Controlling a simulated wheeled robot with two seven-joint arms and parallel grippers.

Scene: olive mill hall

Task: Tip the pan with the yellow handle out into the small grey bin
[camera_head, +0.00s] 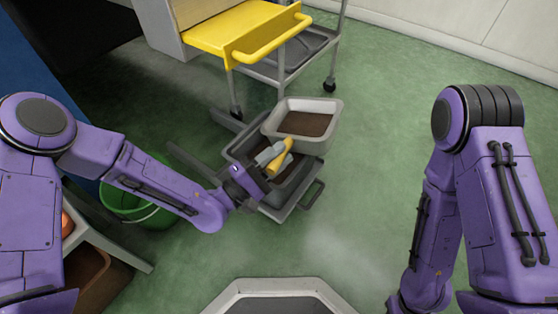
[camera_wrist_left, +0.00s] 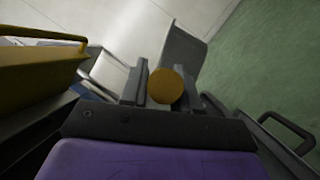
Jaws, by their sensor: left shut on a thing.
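My left gripper (camera_head: 271,160) is shut on the yellow handle (camera_head: 283,156). The wrist view shows that handle (camera_wrist_left: 166,86) end-on between the two fingers. The light grey pan (camera_head: 327,141) is beyond the handle, with brown material in it, and looks roughly level. The wrist view shows a grey side of the pan (camera_wrist_left: 178,52) past the handle. A dark grey bin (camera_head: 236,151) with loop handles is below the gripper and pan; its inside is partly hidden. I cannot tell whether the pan touches its rim. My right gripper is out of view.
A yellow-topped cart (camera_head: 235,28) on castors stands behind the pan. A green bucket (camera_head: 150,215) stands left, under my left arm. A pale frame (camera_head: 112,247) is at lower left, near a brown container. Green floor (camera_head: 390,130) is clear right of the pan.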

